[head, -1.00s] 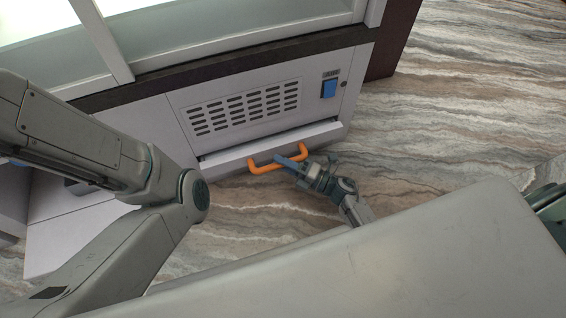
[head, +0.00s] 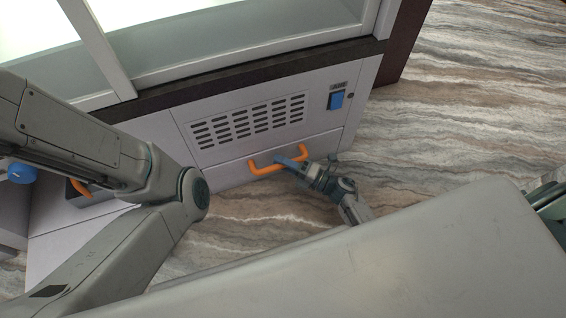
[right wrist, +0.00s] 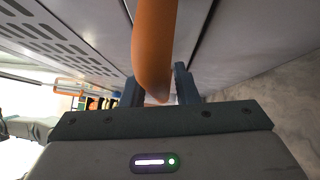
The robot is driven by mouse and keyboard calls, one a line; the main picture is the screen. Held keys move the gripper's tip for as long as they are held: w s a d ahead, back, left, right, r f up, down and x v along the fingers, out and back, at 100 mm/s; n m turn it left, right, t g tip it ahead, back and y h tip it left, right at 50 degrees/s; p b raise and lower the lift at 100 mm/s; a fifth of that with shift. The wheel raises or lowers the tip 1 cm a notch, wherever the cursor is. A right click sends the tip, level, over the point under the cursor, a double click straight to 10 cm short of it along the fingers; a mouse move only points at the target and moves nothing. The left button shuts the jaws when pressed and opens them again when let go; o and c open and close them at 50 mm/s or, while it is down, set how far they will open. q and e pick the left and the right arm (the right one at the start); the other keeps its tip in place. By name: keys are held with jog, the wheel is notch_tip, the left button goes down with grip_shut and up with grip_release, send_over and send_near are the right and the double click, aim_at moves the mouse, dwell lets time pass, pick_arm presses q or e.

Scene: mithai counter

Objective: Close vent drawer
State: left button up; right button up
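The vent drawer (head: 228,176) is the pale front panel low on the counter, below the slotted vent grille. It sits flush with the panel above, with only a thin seam between them. Its orange bar handle (head: 263,169) also shows in the right wrist view (right wrist: 154,45). My right gripper (head: 290,162) is at the handle's right part, with the bar between its fingers.
A blue switch (head: 336,100) is on the panel right of the grille. A blue knob (head: 21,173) and another orange handle (head: 80,187) show at the far left, partly behind my left arm. The marbled floor (head: 470,110) is clear on the right.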

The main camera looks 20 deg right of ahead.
jog(key=shift+o, duration=0.9)
jog(key=shift+s, duration=0.1)
jog(key=shift+s+d, duration=0.15)
jog(key=p+v, duration=0.3)
jog(key=v, duration=0.7)
jog(key=shift+d, duration=0.2)
